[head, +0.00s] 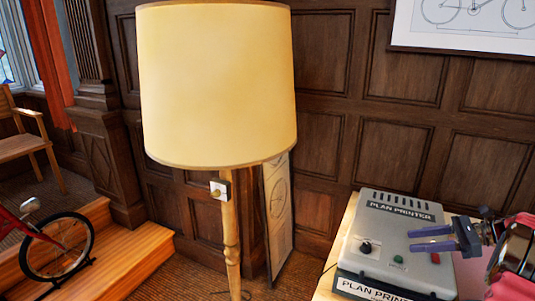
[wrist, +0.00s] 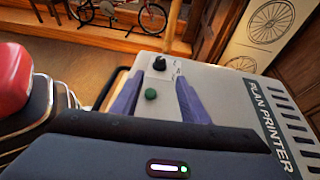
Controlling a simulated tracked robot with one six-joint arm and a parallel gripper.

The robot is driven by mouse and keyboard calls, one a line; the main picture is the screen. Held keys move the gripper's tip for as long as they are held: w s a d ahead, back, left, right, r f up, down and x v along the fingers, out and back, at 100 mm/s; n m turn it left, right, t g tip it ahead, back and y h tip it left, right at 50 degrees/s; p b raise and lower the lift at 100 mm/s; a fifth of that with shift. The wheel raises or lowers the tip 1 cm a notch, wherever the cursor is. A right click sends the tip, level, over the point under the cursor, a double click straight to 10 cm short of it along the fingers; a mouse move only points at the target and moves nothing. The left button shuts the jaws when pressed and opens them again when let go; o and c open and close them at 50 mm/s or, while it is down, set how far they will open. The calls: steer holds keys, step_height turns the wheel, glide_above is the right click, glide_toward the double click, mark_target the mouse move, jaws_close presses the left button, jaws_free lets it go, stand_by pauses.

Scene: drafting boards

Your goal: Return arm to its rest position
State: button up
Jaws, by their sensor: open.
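My gripper (head: 413,240) is at the right in the head view, with its two purple fingers pointing left over the grey plan printer (head: 385,225). The fingers are apart and nothing shows between them. In the wrist view my gripper (wrist: 160,78) has its fingers spread in front of the plan printer (wrist: 222,88). The green button (wrist: 151,95) shows between the fingers and the black knob (wrist: 159,63) just beyond them. Whether the fingers touch the printer cannot be told.
The printer stands on a pale wooden table (head: 338,252). A tall lamp with a cream shade (head: 215,85) stands left of it, in front of panelled walls. A red bicycle (head: 58,246) is on wooden steps at the far left. A framed drawing (head: 470,25) hangs above.

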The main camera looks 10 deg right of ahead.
steer(key=s+a+r+n+g+h, duration=0.1)
steer(key=a+r+n+g+h, duration=0.25)
steer(key=a, duration=0.85)
steer(key=s+a+r+n+g+h, duration=0.15)
steer(key=a+r+n, duration=0.4)
steer(key=a, duration=0.75)
steer(key=s+a+f+n+t+h, duration=0.1)
steer(key=s+a+n+t+h, duration=0.2)
steer(key=s+a+n, duration=1.2)
steer(key=shift+s+a+h, duration=0.25)
steer(key=shift+s+h, duration=1)
steer(key=shift+h, duration=0.45)
